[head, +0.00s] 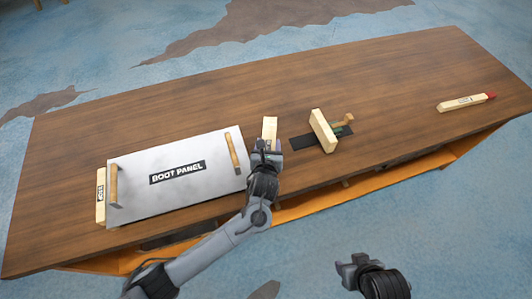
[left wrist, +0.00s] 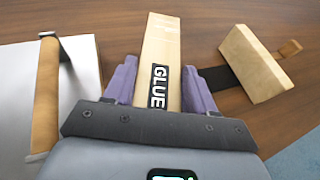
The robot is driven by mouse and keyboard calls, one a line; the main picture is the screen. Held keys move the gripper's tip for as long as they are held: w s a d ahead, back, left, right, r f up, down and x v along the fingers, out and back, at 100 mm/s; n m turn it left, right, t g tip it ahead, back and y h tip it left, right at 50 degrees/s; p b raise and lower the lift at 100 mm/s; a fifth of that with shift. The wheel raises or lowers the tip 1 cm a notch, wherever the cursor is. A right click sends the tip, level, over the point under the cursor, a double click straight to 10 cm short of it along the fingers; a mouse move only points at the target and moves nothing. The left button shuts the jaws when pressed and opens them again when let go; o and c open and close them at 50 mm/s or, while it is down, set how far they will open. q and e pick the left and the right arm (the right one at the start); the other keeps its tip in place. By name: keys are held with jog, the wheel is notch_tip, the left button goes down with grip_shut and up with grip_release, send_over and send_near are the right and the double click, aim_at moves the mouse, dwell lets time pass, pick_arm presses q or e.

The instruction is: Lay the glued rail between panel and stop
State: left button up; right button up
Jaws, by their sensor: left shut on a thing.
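My left gripper (head: 267,148) is shut on the pale wooden rail (head: 269,128). In the left wrist view the rail (left wrist: 160,60) carries a dark "GLUE" label and lies between the purple fingers (left wrist: 160,88). I cannot tell whether it touches the table. The grey boot panel (head: 205,185), with two wooden handles, lies left of the rail with a gap. A pale upright block (head: 322,131) on a dark plate stands to the right, apart from the rail; it also shows in the left wrist view (left wrist: 254,65). A short labelled piece (head: 101,195), its text hard to read, lies along the panel's left edge.
My right gripper (head: 352,268) is off the table's front edge; its jaw opening is unclear. A labelled wooden stick with a red end (head: 464,103) lies far right. The wooden table (head: 400,75) is clear at the back and between block and stick.

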pick_arm(q)
jog(key=shift+w+a+f, duration=0.2)
jog(key=shift+w+a, duration=0.05)
jog(key=shift+a, duration=0.05)
notch_tip(320, 180, down, 4)
jog(key=shift+f+b, duration=0.1)
jog(key=shift+b, duration=0.65)
jog(key=o, duration=1.3)
